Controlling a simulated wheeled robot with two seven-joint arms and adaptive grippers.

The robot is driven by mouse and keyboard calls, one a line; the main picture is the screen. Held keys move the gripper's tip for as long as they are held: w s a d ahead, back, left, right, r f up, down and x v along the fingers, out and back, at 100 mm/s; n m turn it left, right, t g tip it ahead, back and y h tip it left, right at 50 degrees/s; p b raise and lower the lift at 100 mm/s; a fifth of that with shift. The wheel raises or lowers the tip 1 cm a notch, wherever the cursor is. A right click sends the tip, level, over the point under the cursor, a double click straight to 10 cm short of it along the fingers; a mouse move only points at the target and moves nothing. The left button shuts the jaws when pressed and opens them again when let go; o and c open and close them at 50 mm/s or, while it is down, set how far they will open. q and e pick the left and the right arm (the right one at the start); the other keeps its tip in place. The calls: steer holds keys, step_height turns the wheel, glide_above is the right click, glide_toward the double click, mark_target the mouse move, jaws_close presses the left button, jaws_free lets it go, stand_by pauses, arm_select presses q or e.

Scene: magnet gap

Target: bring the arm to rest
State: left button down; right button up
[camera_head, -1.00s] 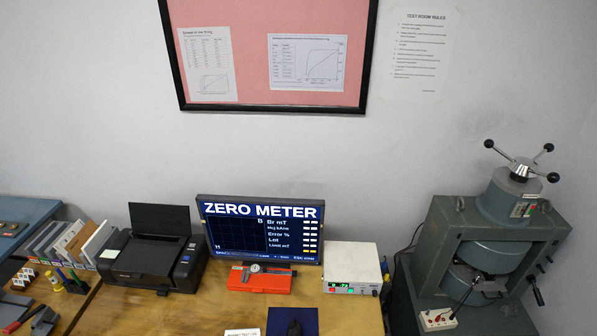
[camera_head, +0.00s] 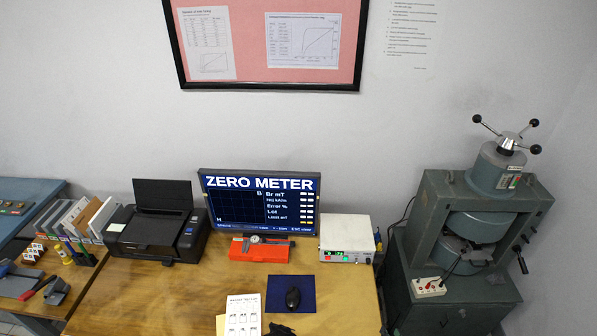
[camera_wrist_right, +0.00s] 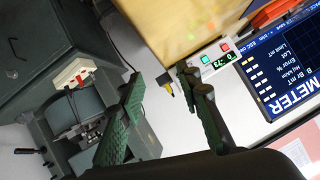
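My right gripper shows in the right wrist view (camera_wrist_right: 163,82), its two dark green fingers well apart with nothing between them. Past the fingers are the grey electromagnet, the white meter box and the screen. In the head view only a small dark piece, seemingly the right gripper (camera_head: 281,329), shows at the bottom edge, over the wooden bench (camera_head: 150,300). My left gripper is in neither view.
On the bench are a printer (camera_head: 158,225), a screen (camera_head: 262,212), a red case with calipers (camera_head: 259,248), a meter box (camera_head: 345,238), a blue mat (camera_head: 305,283) with a mouse, and a printed sheet (camera_head: 238,316). The electromagnet (camera_head: 470,235) stands to the right.

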steer(key=s+d+r+n+g+h, duration=0.15)
steer(key=s+g, duration=0.35)
steer(key=s, duration=0.7)
steer(key=s+d+r+n+g+h, duration=0.15)
steer(key=s+g, duration=0.25)
steer(key=s, duration=0.7)
step_height(320, 180, down, 28)
steer(key=a+g+y, duration=0.1)
steer(key=s+f+n+g+b, duration=0.1)
steer(key=s+f, duration=1.9)
steer(key=s, duration=0.1)
steer(key=shift+f+y, duration=0.2)
steer(key=shift+y, duration=0.1)
steer(key=shift+s, duration=0.1)
stand_by(1.2)
